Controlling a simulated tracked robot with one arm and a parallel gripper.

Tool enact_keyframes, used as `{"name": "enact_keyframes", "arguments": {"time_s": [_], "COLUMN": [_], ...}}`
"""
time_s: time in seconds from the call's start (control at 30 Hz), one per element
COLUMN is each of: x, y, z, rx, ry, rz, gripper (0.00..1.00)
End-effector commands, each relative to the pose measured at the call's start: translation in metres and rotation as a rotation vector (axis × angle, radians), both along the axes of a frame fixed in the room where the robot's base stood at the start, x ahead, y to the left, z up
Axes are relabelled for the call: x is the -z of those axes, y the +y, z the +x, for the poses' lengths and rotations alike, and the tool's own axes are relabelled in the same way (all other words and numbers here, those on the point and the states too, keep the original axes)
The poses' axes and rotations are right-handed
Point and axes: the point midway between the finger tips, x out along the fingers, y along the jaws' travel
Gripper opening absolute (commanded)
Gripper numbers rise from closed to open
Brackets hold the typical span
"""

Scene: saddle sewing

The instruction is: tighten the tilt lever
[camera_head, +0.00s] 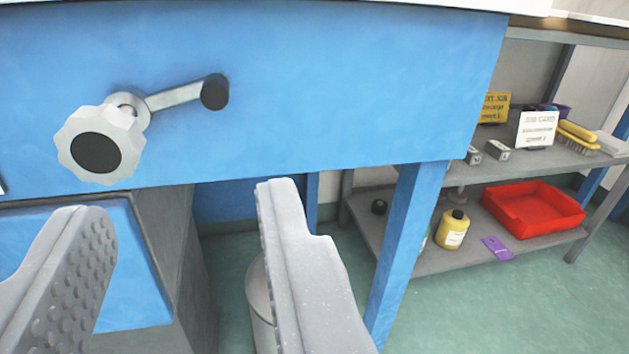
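A metal lever (176,96) with a black round end (215,92) is mounted on the blue panel (330,90). It points right and slightly up from its pivot. A light grey lobed knob (100,146) with a black centre sits at the lever's left end, in front of the pivot. My gripper (178,205) is open and empty, its two grey fingers wide apart below the knob and lever. The left finger shows a dimpled inner pad. Neither finger appears to touch the lever or knob.
A blue leg (402,250) stands right of my gripper. Behind it, a grey shelf (440,262) holds a red tray (532,212), a yellow bottle (452,230) and a purple card (497,248). A grey cylinder (258,300) stands behind the right finger. Green floor (520,310) shows at lower right.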

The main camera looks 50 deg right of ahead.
Motion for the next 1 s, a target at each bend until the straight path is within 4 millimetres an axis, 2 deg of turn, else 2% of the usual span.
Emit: {"name": "enact_keyframes", "arguments": {"time_s": [0.17, 0.7, 1.0], "x": [0.005, 0.005, 0.007], "y": [-0.008, -0.052, -0.071], "z": [0.004, 0.068, 0.098], "rx": [0.01, 0.01, 0.009], "ry": [0.0, -0.001, 0.002], "rz": [-0.01, -0.008, -0.009], "gripper": [0.38, 0.38, 0.38]}}
